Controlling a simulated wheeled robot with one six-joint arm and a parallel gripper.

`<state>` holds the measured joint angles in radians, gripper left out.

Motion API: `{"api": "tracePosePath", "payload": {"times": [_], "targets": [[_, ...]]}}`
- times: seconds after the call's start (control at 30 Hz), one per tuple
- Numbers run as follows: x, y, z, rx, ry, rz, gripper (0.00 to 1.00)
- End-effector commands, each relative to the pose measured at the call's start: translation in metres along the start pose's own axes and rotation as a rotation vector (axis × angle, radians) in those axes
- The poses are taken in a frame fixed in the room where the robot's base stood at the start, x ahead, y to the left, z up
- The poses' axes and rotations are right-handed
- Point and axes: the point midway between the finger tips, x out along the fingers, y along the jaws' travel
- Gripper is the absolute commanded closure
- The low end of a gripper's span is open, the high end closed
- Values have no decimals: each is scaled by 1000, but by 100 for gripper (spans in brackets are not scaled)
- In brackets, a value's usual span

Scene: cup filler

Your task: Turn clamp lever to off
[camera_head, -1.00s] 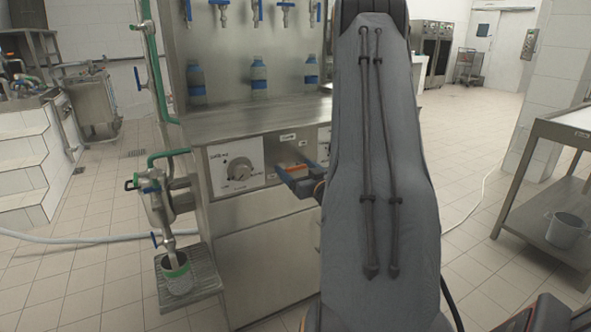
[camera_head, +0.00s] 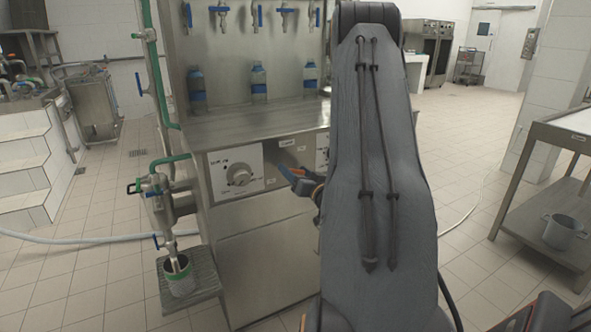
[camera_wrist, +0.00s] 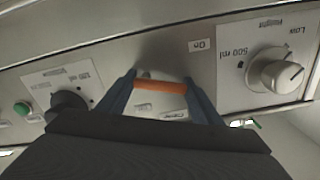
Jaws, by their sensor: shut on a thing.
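The clamp lever (camera_wrist: 160,86) shows as an orange bar on the steel front panel in the wrist view. My gripper (camera_wrist: 159,84) has its two blue-grey fingers at the two ends of this bar and is shut on it. An "On" label (camera_wrist: 201,45) and a partly hidden "Clamp" label (camera_wrist: 173,113) sit near the lever. My arm hides part of the panel in the head view.
A silver knob (camera_wrist: 276,73) and a black knob (camera_wrist: 67,106) flank the lever. A green button (camera_wrist: 22,108) is at the far left. Bottles (camera_head: 259,83) stand on the filler top. A steel table (camera_head: 553,150) stands at the right, with open tiled floor between.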

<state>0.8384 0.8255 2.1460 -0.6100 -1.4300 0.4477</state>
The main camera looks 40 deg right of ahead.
Motion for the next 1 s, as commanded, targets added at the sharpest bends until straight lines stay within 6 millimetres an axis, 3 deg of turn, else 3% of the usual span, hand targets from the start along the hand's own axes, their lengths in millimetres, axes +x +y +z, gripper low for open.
{"api": "tracePosePath", "payload": {"times": [1.0], "targets": [[0,10,-20,947,1,-2,63]]}}
